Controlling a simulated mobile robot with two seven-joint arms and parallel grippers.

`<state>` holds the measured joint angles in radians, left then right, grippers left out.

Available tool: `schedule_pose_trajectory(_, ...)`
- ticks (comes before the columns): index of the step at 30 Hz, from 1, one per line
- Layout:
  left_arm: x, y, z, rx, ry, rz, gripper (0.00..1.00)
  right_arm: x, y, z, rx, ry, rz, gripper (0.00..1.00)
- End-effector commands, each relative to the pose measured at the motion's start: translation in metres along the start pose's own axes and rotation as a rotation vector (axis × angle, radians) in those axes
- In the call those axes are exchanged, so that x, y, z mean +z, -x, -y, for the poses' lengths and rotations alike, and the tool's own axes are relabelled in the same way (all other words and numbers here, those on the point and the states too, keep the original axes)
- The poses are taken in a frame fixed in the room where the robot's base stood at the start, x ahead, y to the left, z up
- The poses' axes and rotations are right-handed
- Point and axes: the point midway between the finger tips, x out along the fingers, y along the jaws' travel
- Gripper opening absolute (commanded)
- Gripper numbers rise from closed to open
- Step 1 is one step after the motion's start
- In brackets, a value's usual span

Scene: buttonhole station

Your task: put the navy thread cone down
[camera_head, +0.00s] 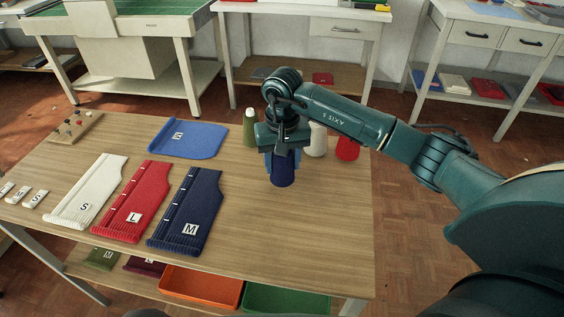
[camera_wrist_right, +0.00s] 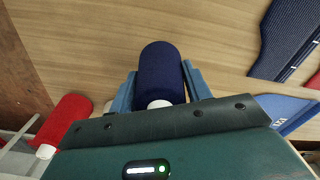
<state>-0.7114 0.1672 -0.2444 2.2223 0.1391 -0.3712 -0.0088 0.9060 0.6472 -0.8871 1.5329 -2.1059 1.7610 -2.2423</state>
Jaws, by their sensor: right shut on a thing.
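The navy thread cone (camera_head: 284,175) is upright at the wooden table (camera_head: 300,230), right of the middle. My right gripper (camera_head: 282,160) comes down over it from above and is shut on it. In the right wrist view the navy cone (camera_wrist_right: 160,75) sits between the two blue fingers of my gripper (camera_wrist_right: 160,90), its white tip toward the palm. The cone's base is at or very near the tabletop; I cannot tell whether it touches. My left gripper is not in view.
An olive cone (camera_head: 250,127), a white cone (camera_head: 317,140) and a red cone (camera_head: 347,149) stand behind my gripper. A blue piece (camera_head: 188,138) and white, red and navy knit pieces (camera_head: 186,208) lie to the left. The table's front right is clear.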

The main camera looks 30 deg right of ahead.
Motion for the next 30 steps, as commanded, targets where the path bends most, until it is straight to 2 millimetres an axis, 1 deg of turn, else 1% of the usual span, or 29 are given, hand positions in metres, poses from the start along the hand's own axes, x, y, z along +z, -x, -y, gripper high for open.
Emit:
schedule_pose_trajectory(1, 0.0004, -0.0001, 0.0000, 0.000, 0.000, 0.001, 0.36, 0.0004, -0.0054, 0.0006, -0.002, 0.000, 0.001, 0.23)
schedule_pose_trajectory(2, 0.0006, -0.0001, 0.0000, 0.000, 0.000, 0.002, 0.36, 0.0002, -0.0065, 0.0006, -0.002, 0.000, 0.000, 0.23)
schedule_pose_trajectory(8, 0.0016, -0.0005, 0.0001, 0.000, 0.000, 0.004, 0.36, -0.0002, -0.0064, 0.0003, -0.002, 0.000, -0.002, 0.23)
schedule_pose_trajectory(12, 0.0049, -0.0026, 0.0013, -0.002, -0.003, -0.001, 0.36, -0.0002, -0.0114, 0.0000, 0.000, 0.000, -0.002, 0.23)
schedule_pose_trajectory(13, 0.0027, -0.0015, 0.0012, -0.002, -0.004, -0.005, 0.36, -0.0001, -0.0104, 0.0000, 0.000, 0.000, -0.001, 0.50)
schedule_pose_trajectory(18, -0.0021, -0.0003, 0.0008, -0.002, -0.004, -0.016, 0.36, 0.0000, -0.0097, 0.0000, 0.000, 0.000, -0.001, 0.64)
schedule_pose_trajectory(21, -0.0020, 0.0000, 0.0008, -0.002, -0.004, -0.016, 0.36, 0.0000, -0.0097, 0.0000, 0.000, 0.000, -0.001, 0.70)
schedule_pose_trajectory(27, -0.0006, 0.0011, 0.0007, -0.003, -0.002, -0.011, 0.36, 0.0000, -0.0091, 0.0001, 0.000, 0.000, -0.001, 0.70)
schedule_pose_trajectory(30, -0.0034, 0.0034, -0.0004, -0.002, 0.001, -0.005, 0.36, 0.0000, -0.0042, 0.0003, -0.001, 0.000, -0.001, 0.70)
